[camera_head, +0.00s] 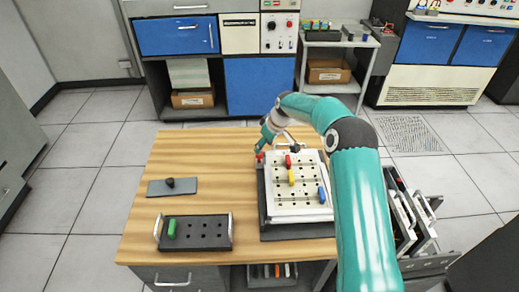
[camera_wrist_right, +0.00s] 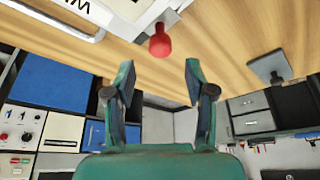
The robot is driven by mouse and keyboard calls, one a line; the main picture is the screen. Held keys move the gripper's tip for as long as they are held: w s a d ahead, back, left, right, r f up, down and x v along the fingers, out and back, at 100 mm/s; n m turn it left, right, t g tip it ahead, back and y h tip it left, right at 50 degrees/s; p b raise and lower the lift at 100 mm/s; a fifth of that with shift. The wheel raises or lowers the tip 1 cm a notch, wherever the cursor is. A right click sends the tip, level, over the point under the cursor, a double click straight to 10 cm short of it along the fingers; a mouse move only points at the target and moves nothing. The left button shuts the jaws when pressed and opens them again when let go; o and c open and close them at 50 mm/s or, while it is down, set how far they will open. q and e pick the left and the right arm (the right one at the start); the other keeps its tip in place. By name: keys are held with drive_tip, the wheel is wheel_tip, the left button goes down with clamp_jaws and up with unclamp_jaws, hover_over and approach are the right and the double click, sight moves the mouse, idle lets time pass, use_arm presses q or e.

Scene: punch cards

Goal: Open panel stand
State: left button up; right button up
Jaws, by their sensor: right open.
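The panel stand (camera_head: 297,208) stands on the right part of the wooden table, its white perforated face holding red, yellow and blue pegs. A red knob (camera_head: 260,156) is at its far left corner. In the wrist view the red knob (camera_wrist_right: 160,42) sticks out from the white panel edge (camera_wrist_right: 125,8), just beyond my right fingertips. My right gripper (camera_head: 267,142) is open and empty at the far left corner of the stand. Its two fingers (camera_wrist_right: 159,72) are spread in the wrist view, with the knob roughly in line with the gap. My left gripper is not in view.
A dark tray (camera_head: 205,243) with a green peg and metal handles lies front left on the table. A grey plate with a black knob (camera_head: 171,184) lies behind it. Panels in a rack (camera_head: 415,215) stand right of the table. The table's far left is clear.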

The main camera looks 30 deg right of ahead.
drive_tip(key=shift+p+x, duration=0.55)
drive_tip(key=shift+x, duration=2.2)
clamp_jaws()
